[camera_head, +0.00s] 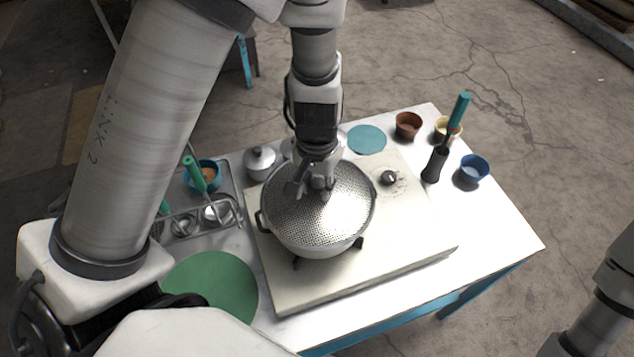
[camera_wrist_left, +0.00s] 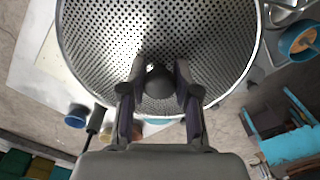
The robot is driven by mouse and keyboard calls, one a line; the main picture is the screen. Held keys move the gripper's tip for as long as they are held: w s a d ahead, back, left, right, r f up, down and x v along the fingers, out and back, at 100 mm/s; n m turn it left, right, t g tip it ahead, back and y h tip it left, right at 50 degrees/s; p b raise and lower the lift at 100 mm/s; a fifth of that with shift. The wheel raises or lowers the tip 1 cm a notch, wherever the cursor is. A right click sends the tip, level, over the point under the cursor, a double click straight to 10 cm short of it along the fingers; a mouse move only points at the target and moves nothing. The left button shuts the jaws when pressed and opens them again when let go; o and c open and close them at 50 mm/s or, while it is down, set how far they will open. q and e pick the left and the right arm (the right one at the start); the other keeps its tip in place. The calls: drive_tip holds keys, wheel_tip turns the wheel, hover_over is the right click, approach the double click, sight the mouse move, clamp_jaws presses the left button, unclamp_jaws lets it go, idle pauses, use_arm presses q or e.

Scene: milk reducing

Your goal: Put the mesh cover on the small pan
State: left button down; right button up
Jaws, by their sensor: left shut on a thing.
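The mesh cover (camera_head: 345,211) is a round, perforated silver disc with a knob in its middle. It lies over the small pan (camera_head: 300,247), a light metal pan with dark handles on the cooker. My left gripper (camera_head: 318,190) is above the cover and shut on its knob. In the left wrist view the mesh cover (camera_wrist_left: 215,45) fills the upper middle, with the knob between the fingers of my left gripper (camera_wrist_left: 157,78). The cover hides the pan's inside, and I cannot tell whether it rests fully on the rim. My right gripper is out of view.
A lidded pot (camera_head: 259,161) and a metal tray stand to the left. A green mat (camera_head: 215,285) lies at the front left. Small bowls, including a blue bowl (camera_head: 474,168), and a green-handled tool (camera_head: 459,110) stand at the right.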

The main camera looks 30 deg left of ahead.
use_arm(q)
drive_tip(key=shift+f, duration=0.35)
drive_tip(key=c, duration=0.8)
unclamp_jaws()
drive_tip(key=shift+o, duration=0.2)
wheel_tip(320, 180, up, 12)
wheel_tip(320, 180, up, 6)
drive_tip(key=p, duration=0.6)
hover_over(317, 183)
drive_tip(key=shift+s+b, duration=0.1)
drive_tip(key=shift+b, duration=0.2)
